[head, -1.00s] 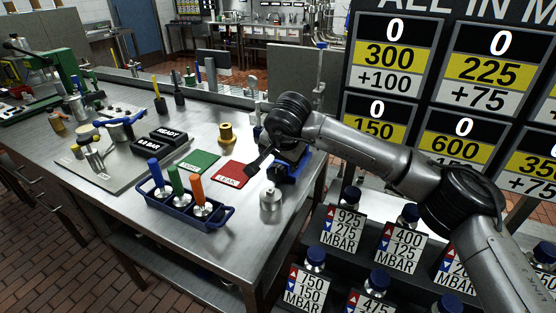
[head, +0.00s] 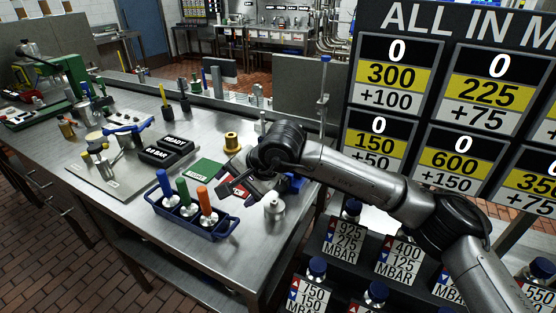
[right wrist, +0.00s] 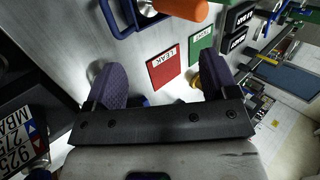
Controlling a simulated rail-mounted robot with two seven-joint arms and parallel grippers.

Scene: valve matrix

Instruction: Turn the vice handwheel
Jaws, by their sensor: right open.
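A blue vice-like fixture (head: 295,183) sits at the right end of the steel bench, mostly hidden behind my right arm. No handwheel can be made out on it. My right gripper (head: 228,188) is open and empty, left of that fixture, above the red LEAK card and near the blue caddy. In the right wrist view, the purple-padded fingers (right wrist: 165,82) stand wide apart with nothing between them. Bits of blue show low behind them, but I cannot tell what they are. My left gripper is not in view.
The blue caddy (head: 180,221) holds blue, green and orange-handled tools. A silver weight (head: 274,208) stands by the bench's right edge. A brass part (head: 232,142) and a green card (head: 204,170) lie behind. Labelled weights and a large sign crowd the right.

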